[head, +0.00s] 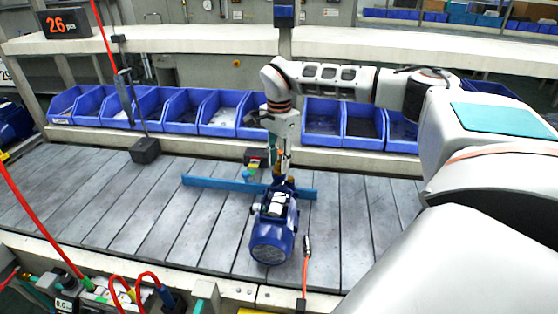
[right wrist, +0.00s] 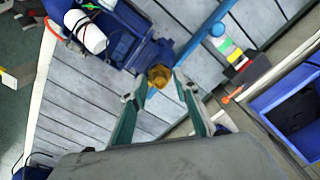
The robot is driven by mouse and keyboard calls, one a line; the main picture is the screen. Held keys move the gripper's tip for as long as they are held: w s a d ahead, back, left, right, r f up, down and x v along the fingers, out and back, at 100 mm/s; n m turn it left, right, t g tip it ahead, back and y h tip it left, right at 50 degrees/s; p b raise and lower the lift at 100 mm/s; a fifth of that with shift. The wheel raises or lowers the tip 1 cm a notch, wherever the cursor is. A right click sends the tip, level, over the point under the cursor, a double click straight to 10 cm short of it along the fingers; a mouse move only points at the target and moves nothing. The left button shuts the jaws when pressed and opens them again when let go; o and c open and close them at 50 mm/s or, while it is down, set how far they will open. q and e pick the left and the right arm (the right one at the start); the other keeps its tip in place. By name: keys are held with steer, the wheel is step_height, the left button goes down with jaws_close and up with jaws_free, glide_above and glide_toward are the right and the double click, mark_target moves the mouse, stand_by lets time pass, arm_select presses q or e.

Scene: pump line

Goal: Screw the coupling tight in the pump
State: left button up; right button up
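The blue pump (head: 273,228) lies on the grey slatted line, its rounded motor end toward me. The brass coupling (right wrist: 160,75) shows at the pump's port in the right wrist view, where the pump's blue body (right wrist: 125,45) is also seen. My right gripper (head: 279,165) reaches down from above at the pump's far end. How far the coupling sits in the port cannot be told. My left gripper is not in view.
A blue bar (head: 225,185) lies across the line behind the pump. A small stack light (head: 251,173) and a dark block (head: 145,150) stand nearby. Blue bins (head: 182,110) line the back.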

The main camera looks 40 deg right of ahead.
steer(key=shift+n, duration=1.8)
steer(key=shift+n, duration=0.6)
jaws_close()
steer(key=shift+m, duration=1.8)
